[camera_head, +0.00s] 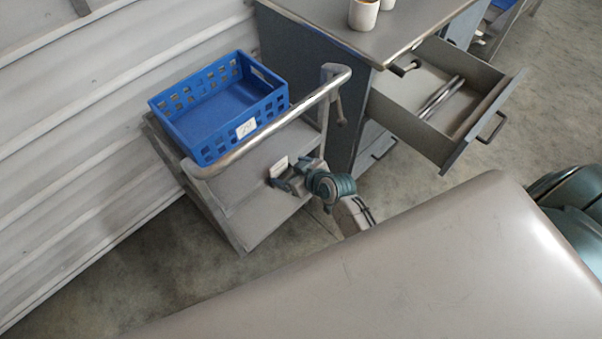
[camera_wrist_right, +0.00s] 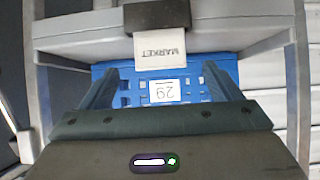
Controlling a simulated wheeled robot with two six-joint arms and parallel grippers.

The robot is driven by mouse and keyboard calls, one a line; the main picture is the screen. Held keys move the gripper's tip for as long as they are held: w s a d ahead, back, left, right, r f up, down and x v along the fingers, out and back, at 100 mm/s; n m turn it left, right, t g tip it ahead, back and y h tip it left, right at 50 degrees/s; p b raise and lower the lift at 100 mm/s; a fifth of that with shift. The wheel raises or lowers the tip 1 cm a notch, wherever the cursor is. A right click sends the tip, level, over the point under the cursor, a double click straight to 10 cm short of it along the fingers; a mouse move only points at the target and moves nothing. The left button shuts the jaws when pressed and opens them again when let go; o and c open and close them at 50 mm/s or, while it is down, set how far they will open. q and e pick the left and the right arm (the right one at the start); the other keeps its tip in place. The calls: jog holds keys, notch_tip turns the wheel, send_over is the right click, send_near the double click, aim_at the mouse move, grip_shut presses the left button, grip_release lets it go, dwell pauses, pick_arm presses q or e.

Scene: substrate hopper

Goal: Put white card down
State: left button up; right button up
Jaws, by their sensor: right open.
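The white card (camera_wrist_right: 162,47), printed MARKET, shows upside down in the right wrist view. Its upper edge in that view meets a dark block (camera_wrist_right: 157,15) at a grey shelf edge. In the head view the small white card (camera_head: 279,167) is by the lower part of the trolley, just beyond my right gripper (camera_head: 283,175). My right gripper (camera_wrist_right: 160,72) is open, its fingers apart on either side. The card appears just ahead of the fingertips, with no finger visibly touching it. My left gripper is not in view.
A blue crate (camera_head: 169,128) with a white 29 label (camera_head: 246,128) stands on the trolley, behind its metal handle (camera_head: 270,117). A grey cabinet (camera_head: 300,45) at the right has an open drawer (camera_head: 463,135) and white cups (camera_head: 363,14) on top. Corrugated wall lies left.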

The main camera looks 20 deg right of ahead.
jog(key=v, duration=0.5)
jog(key=s+d+f+m+g+h, duration=0.15)
jog(key=s+f, duration=0.25)
jog(key=f, duration=0.5)
jog(key=s+d+f+g, duration=0.2)
jog(key=s+f, duration=0.2)
jog(key=f, duration=0.5)
jog(key=s+d+f+m+g+h, duration=0.15)
jog(key=s+f, duration=0.25)
jog(key=f, duration=0.4)
jog(key=s+d+f+g+h, duration=0.1)
jog(key=s+d+f+g, duration=0.1)
jog(key=s+f, duration=0.7)
jog(key=shift+s+d+f, duration=0.4)
jog(key=shift+s+d, duration=0.5)
jog(key=shift+s, duration=0.2)
jog(key=s+f, duration=0.2)
jog(key=s, duration=0.2)
jog(key=s+d+f+g, duration=0.1)
jog(key=s+f, duration=0.1)
jog(key=s, duration=0.2)
jog(key=s+d+f+g, duration=0.1)
jog(key=s+f, duration=0.1)
jog(key=s, duration=0.2)
jog(key=shift+s+d+m+h, duration=0.2)
jog(key=shift+s+m+h, duration=0.1)
jog(key=shift+c, duration=0.3)
